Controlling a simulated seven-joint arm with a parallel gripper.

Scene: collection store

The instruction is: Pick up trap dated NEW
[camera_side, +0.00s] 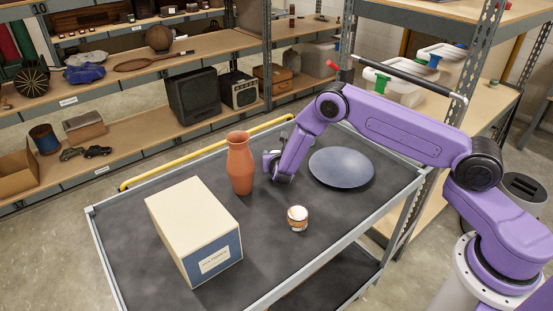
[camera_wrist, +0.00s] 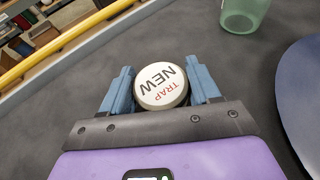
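The trap marked TRAP NEW (camera_wrist: 161,86) is a round, white-topped piece with red and black letters. In the wrist view it sits between the two blue fingers of my gripper (camera_wrist: 161,88), with one finger close on each side. I cannot tell whether both fingers press on it. In the side view my gripper (camera_side: 272,163) is low over the dark cart top, just right of the orange vase, and the trap there is hidden. A small white-lidded jar with an orange-brown band (camera_side: 298,218) stands apart, nearer the front; its lid lettering is too small to read.
The orange vase (camera_side: 240,163) stands close left of my gripper. A large blue-grey dish (camera_side: 341,167) lies to its right. A cream and blue box (camera_side: 196,229) fills the cart's front left. A green glass vessel (camera_wrist: 243,14) stands beyond the fingers. The cart top (camera_side: 265,262) is clear at the front.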

